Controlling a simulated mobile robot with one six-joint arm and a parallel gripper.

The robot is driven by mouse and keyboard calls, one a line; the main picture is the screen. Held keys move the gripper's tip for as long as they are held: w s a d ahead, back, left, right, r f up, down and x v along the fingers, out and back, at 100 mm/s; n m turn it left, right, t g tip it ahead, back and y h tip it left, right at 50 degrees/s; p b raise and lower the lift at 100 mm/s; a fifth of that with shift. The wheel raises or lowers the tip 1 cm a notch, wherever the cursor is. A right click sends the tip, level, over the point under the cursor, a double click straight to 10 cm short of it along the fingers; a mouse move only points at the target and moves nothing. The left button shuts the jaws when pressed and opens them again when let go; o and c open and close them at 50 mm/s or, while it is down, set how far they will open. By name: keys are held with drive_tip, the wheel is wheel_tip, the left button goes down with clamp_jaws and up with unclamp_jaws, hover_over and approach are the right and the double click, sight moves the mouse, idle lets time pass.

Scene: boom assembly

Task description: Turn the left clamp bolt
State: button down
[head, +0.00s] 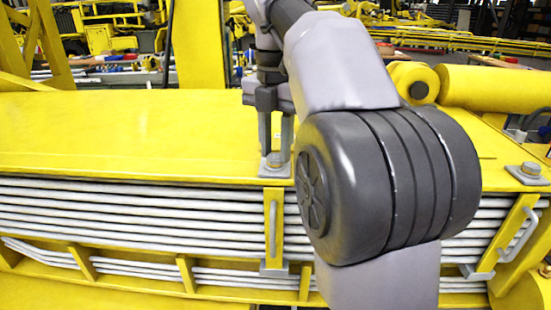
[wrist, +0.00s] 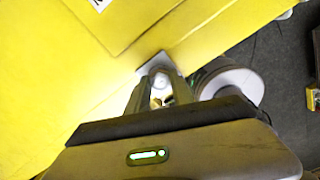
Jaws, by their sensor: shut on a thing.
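The left clamp bolt (head: 273,160) stands on a grey square plate on the top edge of the yellow boom, above a yellow clamp bracket (head: 279,229) with a grey handle. My gripper (head: 276,147) points down over the bolt, with a finger on either side of its head. In the wrist view my gripper (wrist: 158,78) is shut on the bolt (wrist: 160,82). The fingers hide part of the bolt head.
The right clamp bolt (head: 530,169) sits on its own plate at the right, above another bracket. Several grey rods (head: 130,208) run along the boom's front side. A yellow cylinder (head: 495,89) lies behind my arm. The boom's flat top (head: 110,130) is clear at the left.

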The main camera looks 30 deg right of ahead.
sight(276, 156)
drive_tip(key=shift+m+b, duration=0.4)
drive_tip(key=shift+b, duration=0.05)
drive_tip(key=c, duration=1.1)
unclamp_jaws()
wheel_tip(276, 156, up, 17)
drive_tip(key=p, duration=1.4)
drive_tip(key=shift+r, duration=0.2)
